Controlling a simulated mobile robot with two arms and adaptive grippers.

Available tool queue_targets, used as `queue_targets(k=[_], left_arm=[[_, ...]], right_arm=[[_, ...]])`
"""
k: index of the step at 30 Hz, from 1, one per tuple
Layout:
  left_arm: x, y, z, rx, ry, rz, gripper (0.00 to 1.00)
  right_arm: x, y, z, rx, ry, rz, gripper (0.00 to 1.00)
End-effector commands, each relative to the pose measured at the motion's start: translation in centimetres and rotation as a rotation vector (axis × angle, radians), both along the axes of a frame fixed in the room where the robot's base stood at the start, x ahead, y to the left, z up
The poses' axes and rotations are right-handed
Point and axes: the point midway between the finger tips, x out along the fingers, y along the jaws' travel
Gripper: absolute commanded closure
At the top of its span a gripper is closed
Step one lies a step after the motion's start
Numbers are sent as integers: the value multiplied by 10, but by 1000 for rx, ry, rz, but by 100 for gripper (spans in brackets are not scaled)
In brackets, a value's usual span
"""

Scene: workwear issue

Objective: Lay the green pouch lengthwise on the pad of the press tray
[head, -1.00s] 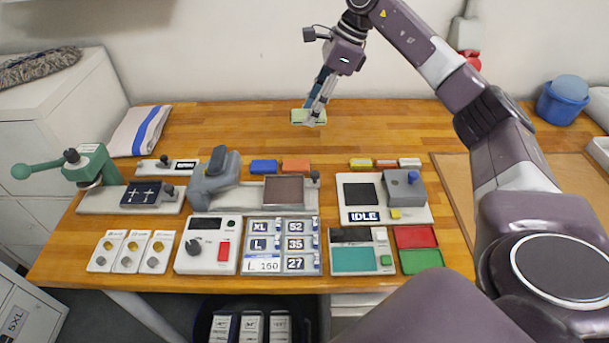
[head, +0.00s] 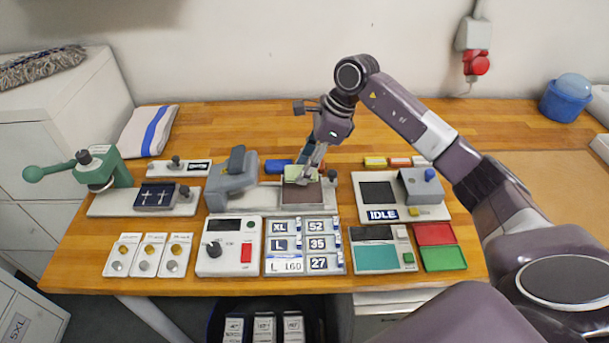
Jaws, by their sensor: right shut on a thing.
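The green pouch (head: 293,173) is a small pale green piece over the back part of the press tray's dark brown pad (head: 300,194). My right gripper (head: 306,176) is shut on the pouch, with its fingers pointing down and partly covering it. I cannot tell whether the pouch touches the pad or hangs just above it. The press tray (head: 266,199) is a light grey base with a grey press head (head: 232,177) at its left. The front of the pad is bare. My left gripper is not in view.
A blue block (head: 277,166) lies just behind the tray. A device marked IDLE (head: 421,211) stands to the right, and a size-label board (head: 304,246) and a control box (head: 229,246) stand in front.

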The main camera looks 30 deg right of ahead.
Motion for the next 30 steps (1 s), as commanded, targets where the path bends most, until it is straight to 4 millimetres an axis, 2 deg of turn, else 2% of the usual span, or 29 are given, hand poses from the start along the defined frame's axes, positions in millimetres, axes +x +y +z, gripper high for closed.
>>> queue_targets(k=[3,7,14,25,26,30], left_arm=[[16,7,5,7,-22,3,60],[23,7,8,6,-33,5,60],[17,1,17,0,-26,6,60],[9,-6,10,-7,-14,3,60],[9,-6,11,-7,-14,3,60],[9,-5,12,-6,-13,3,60]], right_arm=[[0,1,-10,2,-1,-1,88],[0,0,-19,1,2,0,88],[0,0,-48,1,1,-1,88],[0,0,-55,0,-1,0,88],[0,0,-54,0,-1,0,62],[0,0,-53,0,-1,0,47]])
